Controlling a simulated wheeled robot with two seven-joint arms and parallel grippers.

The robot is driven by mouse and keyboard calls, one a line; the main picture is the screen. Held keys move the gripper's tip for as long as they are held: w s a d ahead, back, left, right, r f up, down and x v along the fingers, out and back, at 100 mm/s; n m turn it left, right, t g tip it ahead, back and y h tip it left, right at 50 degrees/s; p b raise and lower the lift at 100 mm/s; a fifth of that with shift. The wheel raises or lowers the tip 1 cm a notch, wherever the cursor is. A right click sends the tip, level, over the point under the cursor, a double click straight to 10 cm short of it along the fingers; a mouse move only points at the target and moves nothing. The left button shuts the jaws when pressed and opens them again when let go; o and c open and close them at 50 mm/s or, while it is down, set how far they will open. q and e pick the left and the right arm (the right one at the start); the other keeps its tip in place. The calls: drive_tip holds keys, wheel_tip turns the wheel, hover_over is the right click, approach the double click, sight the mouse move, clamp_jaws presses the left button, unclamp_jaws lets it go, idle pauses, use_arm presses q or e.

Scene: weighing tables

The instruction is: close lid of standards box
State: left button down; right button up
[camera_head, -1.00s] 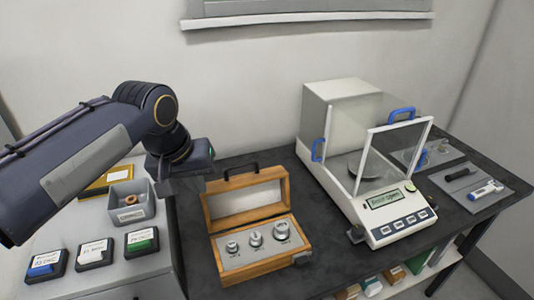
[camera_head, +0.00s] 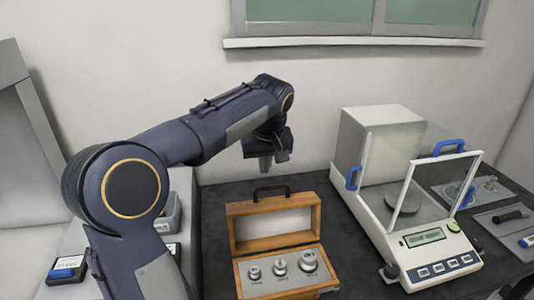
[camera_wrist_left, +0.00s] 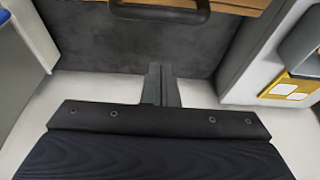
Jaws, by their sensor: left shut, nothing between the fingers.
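The wooden standards box (camera_head: 239,276) sits on the dark table with its lid (camera_head: 232,221) open, standing up at the back. A dark handle (camera_head: 271,188) is on the lid's top edge. Several metal weights (camera_head: 279,266) stand in the grey insert inside. My left gripper (camera_head: 266,165) is shut and empty, pointing down above and behind the raised lid, apart from it. In the left wrist view the shut fingers (camera_wrist_left: 160,84) are over the dark tabletop, with the lid's handle (camera_wrist_left: 160,10) at the top edge. My right gripper is not in view.
A balance with glass doors (camera_head: 407,205) stands right of the box. Grey pads (camera_head: 510,222) with small tools lie farther right. A grey bin (camera_head: 170,214) and a label box (camera_head: 67,269) are at the left. The wall and window ledge (camera_head: 350,42) are behind.

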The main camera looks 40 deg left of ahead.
use_arm(q)
drive_tip(key=s+d, duration=0.1)
drive_tip(key=s+d+f, duration=0.1)
drive_tip(key=shift+s+d+f, duration=0.1)
drive_tip(key=shift+s+d, duration=0.05)
drive_tip(key=shift+d, duration=0.2)
idle(0.4)
